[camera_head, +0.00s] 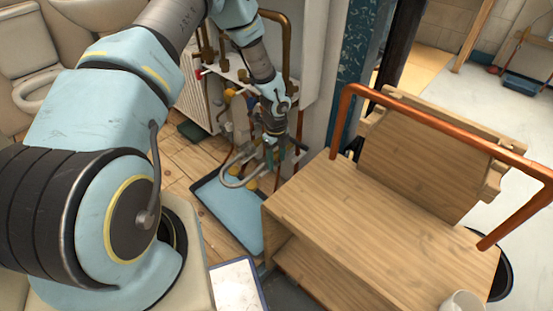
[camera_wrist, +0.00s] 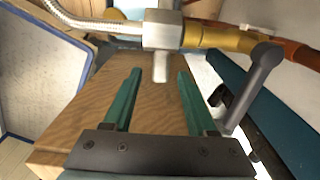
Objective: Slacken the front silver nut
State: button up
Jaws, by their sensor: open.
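In the wrist view a silver nut (camera_wrist: 162,32) sits in line between a braided hose (camera_wrist: 75,18) on the left and a brass valve (camera_wrist: 222,38) on the right. A short silver stub hangs below the nut. My gripper (camera_wrist: 158,74) is open, its two green fingers apart and pointing up at the nut. The fingertips are just short of the nut, with nothing between them. In the head view my gripper (camera_head: 271,150) is down among the pipes by the wall, and the nut there is too small to make out.
A grey lever (camera_wrist: 252,88) hangs from the valve, right of the fingers. A copper pipe (camera_wrist: 302,54) runs on from it. A wooden cart (camera_head: 375,225) with a copper rail (camera_head: 440,122) stands right of my arm. A blue tray (camera_head: 230,212) lies on the floor below the pipes.

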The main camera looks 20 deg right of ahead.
notch_tip(320, 180, up, 11)
jog(key=shift+p, duration=0.4)
jog(key=shift+f, duration=0.15)
